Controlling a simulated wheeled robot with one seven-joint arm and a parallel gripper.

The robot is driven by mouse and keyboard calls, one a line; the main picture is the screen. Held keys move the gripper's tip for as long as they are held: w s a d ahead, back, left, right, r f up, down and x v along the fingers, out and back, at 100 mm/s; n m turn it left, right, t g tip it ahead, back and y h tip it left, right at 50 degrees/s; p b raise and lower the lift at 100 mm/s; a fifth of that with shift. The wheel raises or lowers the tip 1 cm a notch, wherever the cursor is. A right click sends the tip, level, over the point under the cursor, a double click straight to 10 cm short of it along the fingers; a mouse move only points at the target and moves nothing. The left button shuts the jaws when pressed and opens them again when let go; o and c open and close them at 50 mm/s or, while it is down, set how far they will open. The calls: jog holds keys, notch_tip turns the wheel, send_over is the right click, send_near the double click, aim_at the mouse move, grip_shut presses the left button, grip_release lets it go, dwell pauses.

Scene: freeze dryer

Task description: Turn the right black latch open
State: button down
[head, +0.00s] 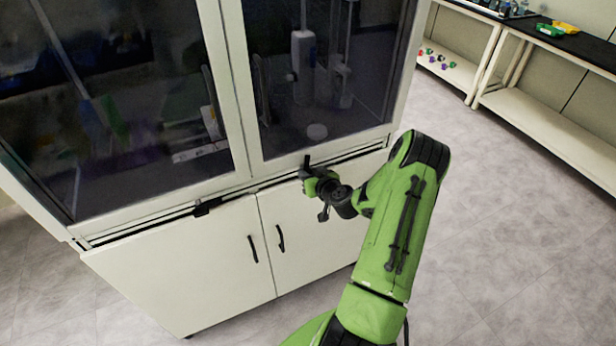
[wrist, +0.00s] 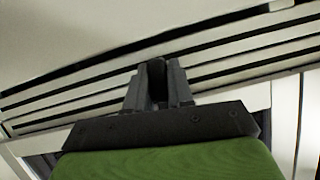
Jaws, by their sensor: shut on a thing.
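The right black latch (head: 307,160) is at the lower edge of the cabinet's right glass door in the head view. Its visible part points upward. My gripper (head: 306,174) is at the latch, with its jaws shut on it. In the wrist view, my gripper's two dark fingers (wrist: 158,92) stand close on either side of the black latch (wrist: 156,75), in front of the slotted strip. The fingers hide much of the latch. The left black latch (head: 207,207) lies roughly along the strip under the left glass door.
The white cabinet (head: 215,260) has dark glass doors above and lower doors with black handles (head: 253,248). A shelved bench (head: 550,110) with small colored items stands at the back right. The grey floor (head: 500,240) right of the cabinet is clear.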

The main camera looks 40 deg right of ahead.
jog(key=m+y+b, duration=0.1)
jog(key=b, duration=0.1)
jog(key=m+t+y+b, duration=0.1)
jog(key=b, duration=0.1)
jog(key=shift+d+f+m, duration=0.15)
jog(key=shift+m, duration=0.25)
jog(key=m+t+y+b, duration=0.1)
jog(key=m+b, duration=0.1)
jog(key=b, duration=0.1)
jog(key=shift+m, duration=0.4)
jog(key=m+t+y+b, duration=0.1)
jog(key=m+b, duration=0.1)
jog(key=m, duration=0.1)
jog(key=shift+d+y, duration=0.1)
jog(key=shift+y, duration=0.2)
jog(key=shift+m+t+b, duration=0.7)
jog(key=shift+m+t, duration=0.3)
jog(key=shift+m, duration=0.9)
jog(key=c, duration=1.1)
grip_release()
